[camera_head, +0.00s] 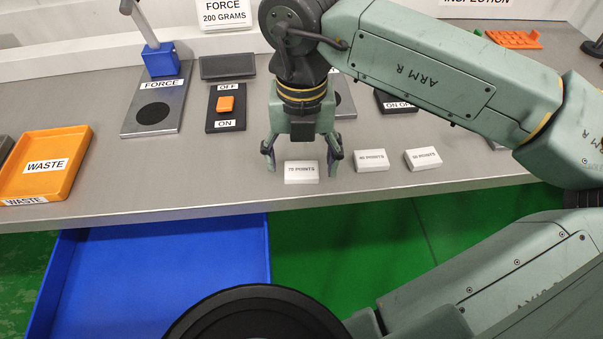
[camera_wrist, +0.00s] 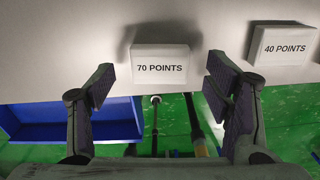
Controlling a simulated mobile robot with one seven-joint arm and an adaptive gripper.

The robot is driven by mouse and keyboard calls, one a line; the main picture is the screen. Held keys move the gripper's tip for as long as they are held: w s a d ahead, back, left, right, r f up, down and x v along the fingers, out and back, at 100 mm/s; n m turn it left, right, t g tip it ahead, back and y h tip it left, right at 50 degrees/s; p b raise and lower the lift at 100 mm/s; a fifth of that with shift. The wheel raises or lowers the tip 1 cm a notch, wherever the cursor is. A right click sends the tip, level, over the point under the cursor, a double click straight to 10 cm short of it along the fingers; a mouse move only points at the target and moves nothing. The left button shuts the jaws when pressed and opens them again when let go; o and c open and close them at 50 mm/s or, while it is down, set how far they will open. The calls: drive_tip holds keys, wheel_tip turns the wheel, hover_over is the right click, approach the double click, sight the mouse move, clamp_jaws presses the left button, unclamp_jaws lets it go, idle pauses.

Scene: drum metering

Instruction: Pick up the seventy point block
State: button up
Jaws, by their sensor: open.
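The seventy point block (camera_head: 301,172) is a small white block labelled "70 POINTS" near the front edge of the table. My gripper (camera_head: 301,165) is open, its fingers pointing down on either side of the block in the head view. In the wrist view the block (camera_wrist: 160,66) lies beyond the gap between the two open fingertips (camera_wrist: 158,85). No finger is seen touching it.
To its right stand the forty point block (camera_head: 371,160) and another white block (camera_head: 423,158). An orange waste tray (camera_head: 80,165) is at left. A force plate (camera_head: 155,110) and switch (camera_head: 226,108) lie behind. A blue bin (camera_head: 150,275) sits below the table edge.

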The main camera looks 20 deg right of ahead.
drive_tip(key=shift+f, duration=0.75)
drive_tip(key=shift+r, duration=0.1)
drive_tip(key=shift+c, duration=0.2)
drive_tip(key=c, duration=1)
drive_tip(key=shift+c, duration=0.2)
